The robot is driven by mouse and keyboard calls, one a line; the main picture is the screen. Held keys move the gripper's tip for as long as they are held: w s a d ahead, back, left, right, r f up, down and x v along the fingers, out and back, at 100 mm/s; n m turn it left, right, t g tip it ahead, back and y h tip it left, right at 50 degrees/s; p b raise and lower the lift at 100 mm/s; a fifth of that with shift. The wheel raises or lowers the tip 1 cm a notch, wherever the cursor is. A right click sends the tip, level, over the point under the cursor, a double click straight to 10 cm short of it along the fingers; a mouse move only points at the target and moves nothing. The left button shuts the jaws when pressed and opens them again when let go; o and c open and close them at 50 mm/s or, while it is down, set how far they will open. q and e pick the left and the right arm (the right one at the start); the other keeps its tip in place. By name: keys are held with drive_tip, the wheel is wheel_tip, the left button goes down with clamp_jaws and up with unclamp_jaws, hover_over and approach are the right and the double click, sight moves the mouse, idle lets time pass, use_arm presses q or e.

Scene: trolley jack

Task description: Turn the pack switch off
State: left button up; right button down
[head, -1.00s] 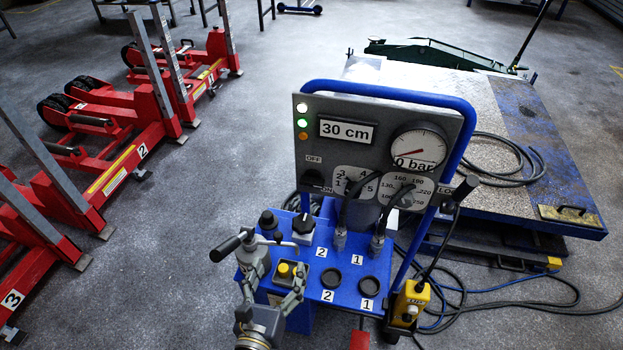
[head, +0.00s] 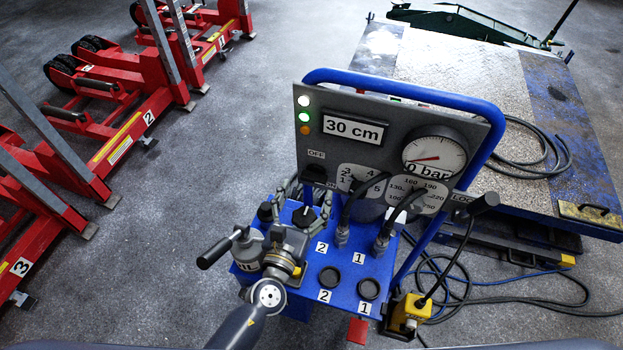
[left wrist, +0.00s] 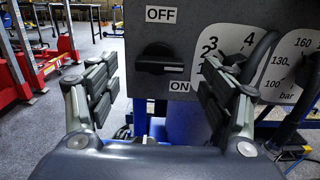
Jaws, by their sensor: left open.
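The pack switch (head: 315,173) is a black rotary knob at the lower left of the grey panel (head: 345,105). In the left wrist view the knob (left wrist: 158,58) sits straight ahead, its grip bar roughly level, between an OFF label above and an ON label below. My left gripper (head: 308,192) is open and empty in front of the panel, just below the knob in the head view. In the left wrist view its two fingers (left wrist: 158,78) stand wide apart, left and right of the knob, not visibly touching it.
A dial selector (left wrist: 238,62) with a black handle lies close to my right-hand finger in the wrist view. Hoses (head: 345,225) rise from the blue cart top (head: 335,262). A black lever (head: 470,225) stands at the right. Red lifting columns (head: 130,130) stand at the left.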

sight(312, 181)
use_arm(q)
drive_tip(key=x, duration=0.4)
drive_tip(key=shift+w, duration=0.2)
drive_tip(key=c, duration=1.1)
drive_tip(key=shift+o, duration=0.2)
use_arm(e)
drive_tip(key=shift+w+d+r, duration=0.2)
drive_tip(key=shift+w+d, duration=0.5)
